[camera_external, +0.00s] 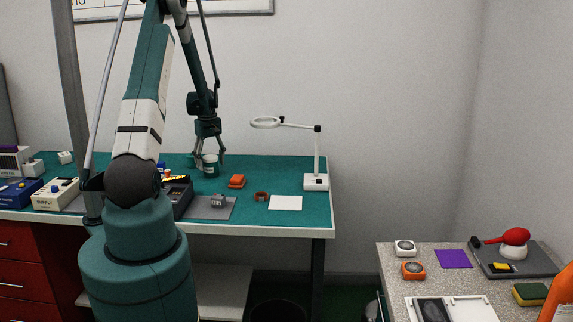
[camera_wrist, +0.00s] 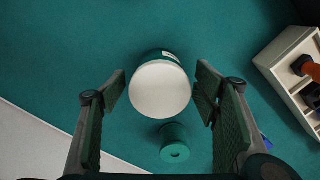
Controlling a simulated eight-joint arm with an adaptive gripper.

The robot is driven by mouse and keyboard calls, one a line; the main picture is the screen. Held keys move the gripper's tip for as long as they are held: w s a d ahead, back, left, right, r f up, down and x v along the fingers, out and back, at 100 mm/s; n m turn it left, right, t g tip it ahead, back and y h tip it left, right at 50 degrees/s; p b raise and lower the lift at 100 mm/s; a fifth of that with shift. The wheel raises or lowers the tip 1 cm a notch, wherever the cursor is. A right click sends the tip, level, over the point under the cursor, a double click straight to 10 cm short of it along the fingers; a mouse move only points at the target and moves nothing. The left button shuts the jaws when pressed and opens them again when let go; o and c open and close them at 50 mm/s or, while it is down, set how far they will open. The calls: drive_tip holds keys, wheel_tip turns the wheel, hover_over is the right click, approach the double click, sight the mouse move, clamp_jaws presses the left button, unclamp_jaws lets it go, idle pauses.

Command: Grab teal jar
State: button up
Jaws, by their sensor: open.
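The teal jar (camera_external: 211,169) with a white lid stands on the teal-topped bench in the external view. In the wrist view the jar (camera_wrist: 160,89) shows from above, its round white lid covering most of its teal, labelled body. My gripper (camera_external: 210,156) points down over the jar. In the wrist view its open fingers (camera_wrist: 161,88) stand on either side of the lid, with a gap visible on each side. Nothing is held. How far the fingertips reach down the jar is unclear.
A small teal cylinder with a hole (camera_wrist: 174,144) stands close to the jar in the wrist view. A white compartment box (camera_wrist: 275,61) is at the right. An orange object (camera_external: 237,181) and a magnifier lamp (camera_external: 316,181) stand right of the jar on the bench.

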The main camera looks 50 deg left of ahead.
drive_tip(key=c, duration=1.1)
drive_tip(key=shift+r+b, duration=0.3)
drive_tip(key=shift+r, duration=4.7)
